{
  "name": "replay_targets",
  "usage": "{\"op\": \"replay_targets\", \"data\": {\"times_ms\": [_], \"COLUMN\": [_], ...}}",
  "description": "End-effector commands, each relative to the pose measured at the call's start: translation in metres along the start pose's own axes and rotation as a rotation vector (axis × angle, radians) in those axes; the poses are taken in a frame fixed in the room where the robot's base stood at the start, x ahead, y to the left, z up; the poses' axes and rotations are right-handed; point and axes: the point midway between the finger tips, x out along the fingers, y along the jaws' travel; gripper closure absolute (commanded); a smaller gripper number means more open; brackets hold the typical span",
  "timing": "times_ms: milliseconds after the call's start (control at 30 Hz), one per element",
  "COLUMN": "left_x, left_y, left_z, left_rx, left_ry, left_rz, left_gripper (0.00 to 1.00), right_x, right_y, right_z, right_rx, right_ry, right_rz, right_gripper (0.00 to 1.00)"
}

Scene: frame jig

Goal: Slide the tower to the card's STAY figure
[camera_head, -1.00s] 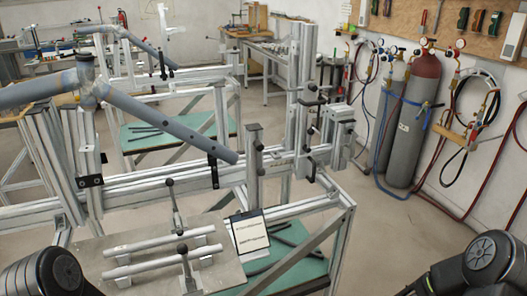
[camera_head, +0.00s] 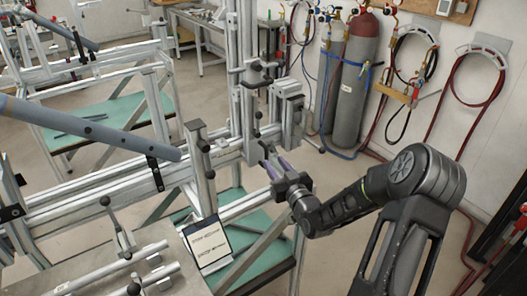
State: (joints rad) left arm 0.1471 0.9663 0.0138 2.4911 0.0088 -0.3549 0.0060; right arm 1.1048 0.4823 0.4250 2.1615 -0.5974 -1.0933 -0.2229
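The tower (camera_head: 233,75) appears to be the tall upright of grey aluminium profile at the far right end of the frame jig. Clamp parts and a shorter block (camera_head: 291,120) stand at its right. The card (camera_head: 208,243) is a white sheet on a dark board, leaning at the jig's front; its writing is too small to read. My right gripper (camera_head: 268,165) is just in front of the tower's lower part, beside the rail end. Its fingers look apart with nothing visible between them; contact with the tower cannot be told. My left gripper is out of view.
The jig's long rail (camera_head: 90,200) runs from lower left to the tower, with a short post (camera_head: 199,160) on it. A blue-grey tube (camera_head: 90,128) crosses above the rail. A plate with toggle clamps (camera_head: 120,270) lies in front. Gas cylinders (camera_head: 351,90) stand behind right.

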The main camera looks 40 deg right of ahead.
Motion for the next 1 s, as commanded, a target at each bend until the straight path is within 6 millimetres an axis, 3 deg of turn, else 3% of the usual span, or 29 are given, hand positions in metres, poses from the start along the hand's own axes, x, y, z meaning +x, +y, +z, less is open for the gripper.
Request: {"op": "replay_targets", "data": {"times_ms": [500,867,1000], "left_x": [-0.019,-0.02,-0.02], "left_y": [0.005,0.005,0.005], "left_z": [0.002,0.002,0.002], "left_rx": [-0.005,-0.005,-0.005], "left_ry": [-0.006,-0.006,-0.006], "left_rz": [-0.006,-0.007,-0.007], "left_gripper": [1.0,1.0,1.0], "right_x": [0.067,0.075,0.075], "right_y": [-0.001,0.0,0.0], "right_z": [-0.002,0.001,0.0], "right_rx": [0.003,0.001,0.001], "right_ry": [0.0,-0.001,-0.001], "right_rz": [0.0,0.0,0.0], "right_gripper": [0.66,0.66,0.76]}}
